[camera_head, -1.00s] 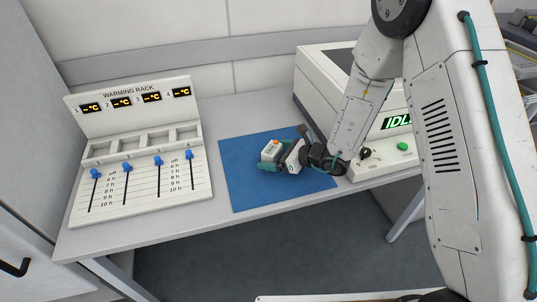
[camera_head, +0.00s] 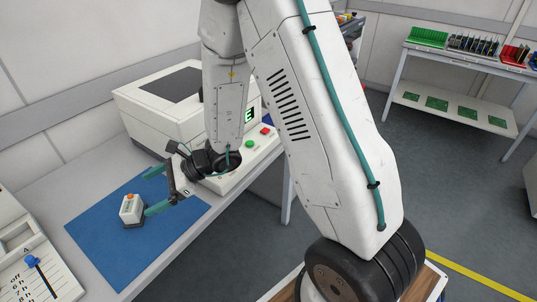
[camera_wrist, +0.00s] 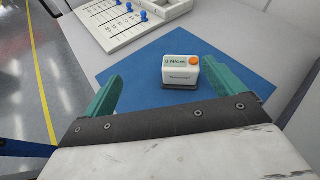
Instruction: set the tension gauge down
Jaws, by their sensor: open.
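The tension gauge (camera_head: 131,209) is a small white block with a dark base and an orange button. It stands upright on the blue mat (camera_head: 95,238). My gripper (camera_head: 156,190) is open, with its two teal fingers apart and the gauge clear of them in the head view. In the wrist view the gauge (camera_wrist: 181,72) sits beyond the dark gripper bar, closer to the right finger of my gripper (camera_wrist: 165,92). Nothing is held between the fingers.
A white machine (camera_head: 165,112) with green and red buttons stands behind my arm. The warming rack (camera_head: 45,285) is at the lower left, partly out of view. A shelf table (camera_head: 468,62) with circuit boards stands at the far right. Floor is clear between.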

